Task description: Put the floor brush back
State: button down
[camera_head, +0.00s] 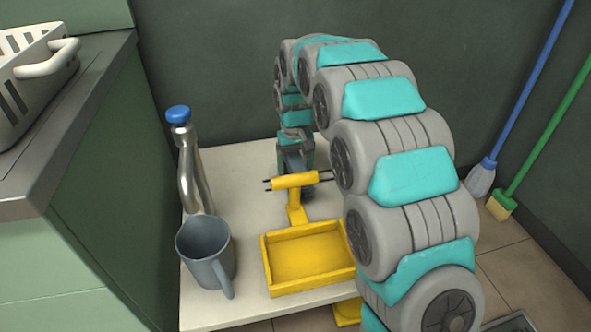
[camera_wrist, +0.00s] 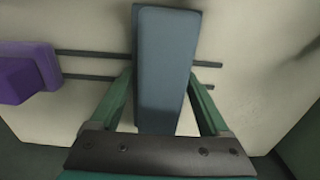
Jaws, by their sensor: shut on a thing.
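My gripper (camera_head: 297,165) is over the back of the white table, its fingers pointing down. In the wrist view it is shut on a long, smooth blue-grey piece (camera_wrist: 165,70) that lies between its two green fingers. In the head view, the piece (camera_head: 294,160) is mostly hidden by the gripper. A long-handled brush with a green stick and yellow head (camera_head: 501,206) stands in the right corner, apart from my gripper.
The white table (camera_head: 220,306) holds a yellow tray stand (camera_head: 310,257) with dark rods, a grey mug (camera_head: 205,258) and a steel tap-like piece with blue cap (camera_head: 178,114). A purple block (camera_wrist: 22,75) shows in the wrist view. A blue-handled mop (camera_head: 481,177) stands right; a counter with a basket (camera_head: 30,80) left.

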aim_at(296, 159)
jog(key=shift+f, duration=0.25)
grip_release()
notch_tip(296, 159, up, 12)
jog(key=shift+p, duration=0.45)
jog(key=shift+r, duration=0.35)
jog(key=shift+d, duration=0.1)
